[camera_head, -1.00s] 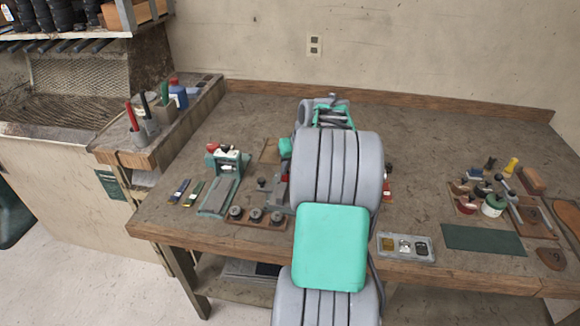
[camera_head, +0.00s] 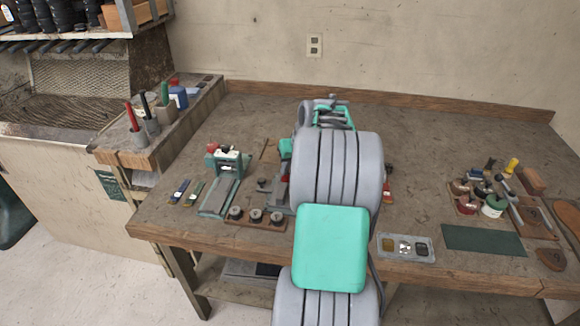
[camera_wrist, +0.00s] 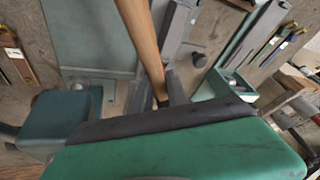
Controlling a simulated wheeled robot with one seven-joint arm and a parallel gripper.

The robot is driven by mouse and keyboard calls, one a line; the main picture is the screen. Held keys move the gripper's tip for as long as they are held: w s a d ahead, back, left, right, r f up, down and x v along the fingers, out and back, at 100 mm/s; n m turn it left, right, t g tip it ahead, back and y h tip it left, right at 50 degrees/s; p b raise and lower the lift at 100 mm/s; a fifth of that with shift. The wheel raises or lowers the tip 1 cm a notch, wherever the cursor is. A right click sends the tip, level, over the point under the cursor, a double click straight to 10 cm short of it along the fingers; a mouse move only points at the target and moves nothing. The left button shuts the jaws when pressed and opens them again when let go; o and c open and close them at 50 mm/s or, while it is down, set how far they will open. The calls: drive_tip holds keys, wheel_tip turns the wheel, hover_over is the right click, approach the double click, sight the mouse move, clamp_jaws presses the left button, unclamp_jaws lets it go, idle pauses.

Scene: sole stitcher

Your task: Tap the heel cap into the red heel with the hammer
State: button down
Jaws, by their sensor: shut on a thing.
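My gripper (camera_wrist: 158,92) is shut on a wooden handle (camera_wrist: 143,38), which I take for the hammer's. The handle runs up out of the wrist view, and the hammer head is not visible there. In the head view my own arm hides the gripper and the middle of the bench. A small red piece (camera_head: 388,197) shows just right of my arm; I cannot tell whether it is the red heel. I cannot make out the heel cap.
Left of my arm stand a green-and-grey fixture (camera_head: 220,190) and a wooden block with several black knobs (camera_head: 255,217). To the right are a metal tray (camera_head: 406,247), a dark green mat (camera_head: 484,240) and several small pots and tools. The back of the workbench (camera_head: 430,130) is clear.

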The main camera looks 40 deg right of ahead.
wheel_tip(320, 180, up, 10)
drive_tip(key=p, duration=0.7)
drive_tip(key=shift+f, duration=0.15)
